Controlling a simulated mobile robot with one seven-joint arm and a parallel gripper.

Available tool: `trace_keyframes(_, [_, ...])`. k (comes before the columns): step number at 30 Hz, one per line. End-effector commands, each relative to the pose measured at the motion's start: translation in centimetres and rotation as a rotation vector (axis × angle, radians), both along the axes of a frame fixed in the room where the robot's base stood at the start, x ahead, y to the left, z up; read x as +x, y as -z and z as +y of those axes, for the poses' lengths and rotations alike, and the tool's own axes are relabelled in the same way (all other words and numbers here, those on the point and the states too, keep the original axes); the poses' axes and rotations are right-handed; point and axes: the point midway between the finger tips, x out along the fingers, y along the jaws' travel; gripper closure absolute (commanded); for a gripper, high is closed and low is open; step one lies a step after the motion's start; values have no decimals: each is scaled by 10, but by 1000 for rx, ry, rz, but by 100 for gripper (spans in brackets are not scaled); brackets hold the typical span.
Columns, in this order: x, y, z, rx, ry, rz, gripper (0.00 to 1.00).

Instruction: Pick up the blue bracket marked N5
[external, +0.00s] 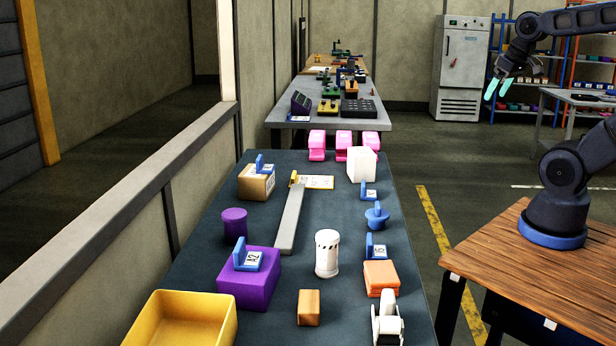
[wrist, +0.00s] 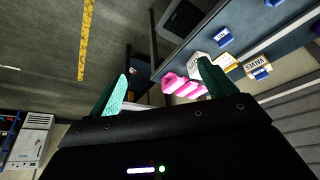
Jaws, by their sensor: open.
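Several blue brackets with white tags stand on the dark table. One bracket (external: 376,247) stands behind the orange blocks; its small tag seems to read N5, but not surely. Other brackets are on the purple box (external: 240,257), on the cardboard box (external: 261,164), and on the table at the right (external: 368,190). A blue bracket (wrist: 222,37) also shows in the wrist view; I cannot tell which one. My gripper (external: 497,88) is open and empty, raised high at the right, well away from the table. Its teal fingers stand apart in the wrist view (wrist: 165,88).
Around the brackets stand a white cylinder (external: 327,253), orange blocks (external: 381,278), a blue round piece (external: 377,217), a purple cylinder (external: 234,224), a grey bar (external: 290,218) and a yellow bin (external: 180,318). Pink pieces (external: 343,141) and a white block (external: 361,164) are at the far end.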

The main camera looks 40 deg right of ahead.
Motion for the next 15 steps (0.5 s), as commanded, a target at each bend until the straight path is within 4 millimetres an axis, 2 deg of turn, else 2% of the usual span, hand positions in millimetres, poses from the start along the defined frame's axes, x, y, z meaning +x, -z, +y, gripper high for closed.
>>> trace_keyframes(8, [5,0,2,-2,-10,6,16])
trace_keyframes(11, [17,0,6,-6,-34,21,16])
trace_keyframes(15, [45,2,17,-17,-88,54,16])
